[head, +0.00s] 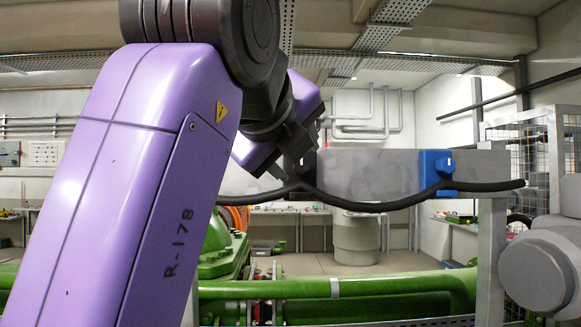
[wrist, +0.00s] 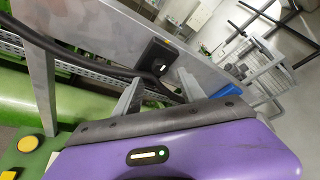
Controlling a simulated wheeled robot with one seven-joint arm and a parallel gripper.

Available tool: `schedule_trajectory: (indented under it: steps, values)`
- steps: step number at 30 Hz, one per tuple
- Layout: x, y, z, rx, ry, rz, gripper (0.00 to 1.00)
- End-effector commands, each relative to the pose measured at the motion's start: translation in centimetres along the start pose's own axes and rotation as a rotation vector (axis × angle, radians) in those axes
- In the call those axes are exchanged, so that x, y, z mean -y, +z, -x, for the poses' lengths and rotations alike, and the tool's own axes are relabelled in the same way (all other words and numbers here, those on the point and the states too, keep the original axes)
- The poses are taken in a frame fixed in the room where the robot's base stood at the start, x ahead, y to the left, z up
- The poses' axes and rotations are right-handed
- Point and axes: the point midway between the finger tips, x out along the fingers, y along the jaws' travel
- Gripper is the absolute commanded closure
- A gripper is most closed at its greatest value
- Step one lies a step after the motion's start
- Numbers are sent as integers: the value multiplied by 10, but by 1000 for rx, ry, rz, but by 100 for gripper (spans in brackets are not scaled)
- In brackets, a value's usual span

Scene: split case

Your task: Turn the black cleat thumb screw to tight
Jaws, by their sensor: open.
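The black cleat (wrist: 157,55) sits on the grey beam (wrist: 100,40) in the wrist view, just beyond my fingers. A small pale mark shows near its lower end; I cannot clearly make out the thumb screw or its setting. In the head view, the black cleat (head: 304,172) is mostly hidden behind my gripper (head: 306,138). The black hose (head: 380,207) runs along the beam and past the cleat. My gripper (wrist: 159,80) is open and empty, with its two fingers apart and pointing toward the cleat. I cannot tell any contact.
A blue cleat (head: 437,172) sits farther right on the same beam, with the hose at its lower part. A grey post (head: 491,250) holds the beam's right end. Green pipes (head: 400,290) run below. A grey rounded body (head: 540,265) stands at the front right.

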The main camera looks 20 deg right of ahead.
Motion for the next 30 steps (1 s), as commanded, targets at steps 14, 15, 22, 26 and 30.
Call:
schedule_trajectory:
  steps: [14, 15, 22, 26, 30]
  values:
    - [0, 0, 29, -1, 0, 0, 52]
    - [0, 0, 29, -1, 0, 0, 52]
    - [0, 0, 29, -1, 0, 0, 52]
    - [1, 0, 29, 1, -3, 36, 52]
    - [14, 14, 30, 53, -62, 172, 52]
